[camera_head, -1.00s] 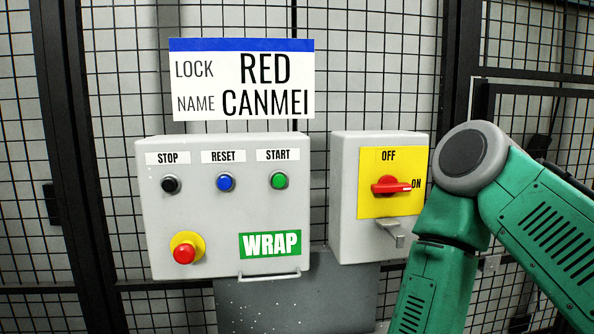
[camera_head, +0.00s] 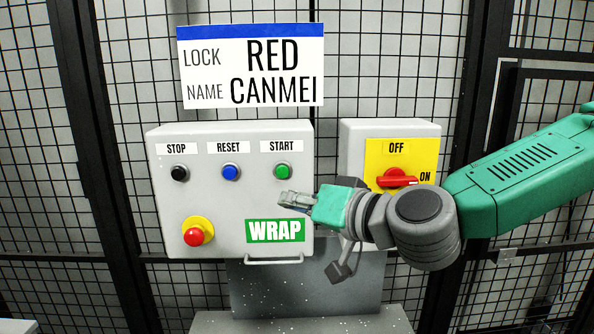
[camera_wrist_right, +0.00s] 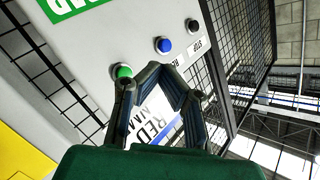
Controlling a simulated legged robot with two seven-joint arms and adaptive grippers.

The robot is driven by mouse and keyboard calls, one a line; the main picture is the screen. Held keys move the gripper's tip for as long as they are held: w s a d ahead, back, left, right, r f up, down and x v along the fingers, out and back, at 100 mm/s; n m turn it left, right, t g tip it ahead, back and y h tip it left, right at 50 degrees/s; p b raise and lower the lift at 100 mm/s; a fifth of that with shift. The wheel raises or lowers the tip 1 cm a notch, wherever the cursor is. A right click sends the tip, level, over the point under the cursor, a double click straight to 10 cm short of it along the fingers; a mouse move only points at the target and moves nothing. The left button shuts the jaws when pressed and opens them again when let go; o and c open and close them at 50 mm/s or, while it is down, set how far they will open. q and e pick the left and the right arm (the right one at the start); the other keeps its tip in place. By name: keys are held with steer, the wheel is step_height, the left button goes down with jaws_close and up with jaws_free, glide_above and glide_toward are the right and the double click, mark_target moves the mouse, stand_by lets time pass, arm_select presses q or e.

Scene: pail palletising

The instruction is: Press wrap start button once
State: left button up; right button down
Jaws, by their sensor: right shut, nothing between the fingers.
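The green START button (camera_head: 282,172) is at the upper right of the grey WRAP control box (camera_head: 165,215). My right gripper (camera_head: 284,199) is shut and empty, with its fingertips in front of the box just below the START button in the head view. In the right wrist view the green button (camera_wrist_right: 123,72) shows just left of the shut fingers (camera_wrist_right: 165,68). I cannot tell whether the fingertips touch the box; the button itself looks uncovered. My left gripper is not in view.
A black STOP button (camera_head: 180,173) and a blue RESET button (camera_head: 231,172) are left of START. A red emergency button (camera_head: 195,235) sits lower left. A box with a red rotary switch (camera_head: 397,178) is at right. A LOCK RED sign (camera_head: 250,68) hangs above on mesh fence.

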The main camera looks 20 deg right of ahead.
mark_target(282, 171)
steer(key=w, duration=0.8)
steer(key=shift+w+a+r, duration=0.1)
steer(key=shift+w+r, duration=0.15)
steer(key=shift+r, duration=0.1)
steer(key=shift+d, duration=0.5)
steer(key=shift+d+f, duration=0.15)
steer(key=shift+d, duration=0.5)
steer(key=shift+a, duration=1)
steer(key=shift+d, duration=0.85)
steer(key=shift+w+a+r, duration=0.2)
steer(key=shift+w+a, duration=0.05)
steer(key=shift+a, duration=0.5)
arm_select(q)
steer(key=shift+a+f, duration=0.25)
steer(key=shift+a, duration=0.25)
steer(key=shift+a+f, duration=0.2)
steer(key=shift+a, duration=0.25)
arm_select(e)
steer(key=shift+w+a, duration=0.1)
steer(key=shift+a, duration=0.25)
